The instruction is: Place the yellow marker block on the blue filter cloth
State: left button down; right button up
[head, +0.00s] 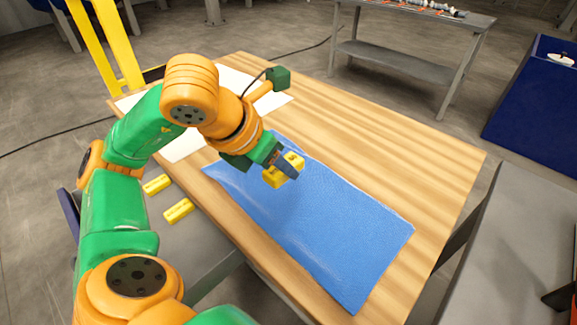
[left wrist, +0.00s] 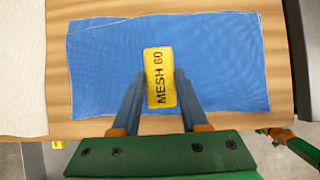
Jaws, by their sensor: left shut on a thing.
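A yellow marker block (head: 271,177) is between the fingers of my left gripper (head: 284,164), which is shut on it. In the left wrist view the yellow block (left wrist: 160,76) reads "MESH 60" and sits between the two fingers of the left gripper (left wrist: 161,88). The blue filter cloth (head: 325,222) lies flat on the wooden table, and the block is over its far left part. The cloth (left wrist: 228,60) fills much of the wrist view behind the block. I cannot tell whether the block touches the cloth.
Two more yellow blocks, one (head: 157,185) and another (head: 178,210), lie on a grey surface left of the wooden table (head: 440,165). A white sheet (head: 188,146) lies on the table beside the blue cloth. A grey bench (head: 400,58) stands behind. The table's right side is clear.

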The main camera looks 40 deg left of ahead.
pick_arm(q)
jog(key=b, duration=0.2)
send_over(291, 188)
jog(key=f, duration=0.6)
jog(key=shift+s+a+f, duration=0.25)
jog(key=shift+s+f, duration=0.15)
notch_tip(291, 188, down, 3)
jog(key=shift+r+b, duration=0.15)
jog(key=shift+b, duration=0.4)
jog(key=shift+s+d+f+b, duration=0.15)
jog(key=shift+s+f+b, duration=0.1)
jog(key=shift+f+b, duration=0.35)
jog(key=shift+c, duration=2.1)
grip_release()
jog(key=shift+s, duration=0.1)
jog(key=shift+r+p, duration=0.7)
jog(key=shift+p, duration=0.1)
jog(key=p+v, duration=0.1)
jog(key=v, duration=1)
jog(key=shift+r, duration=0.4)
jog(key=shift+a, duration=0.2)
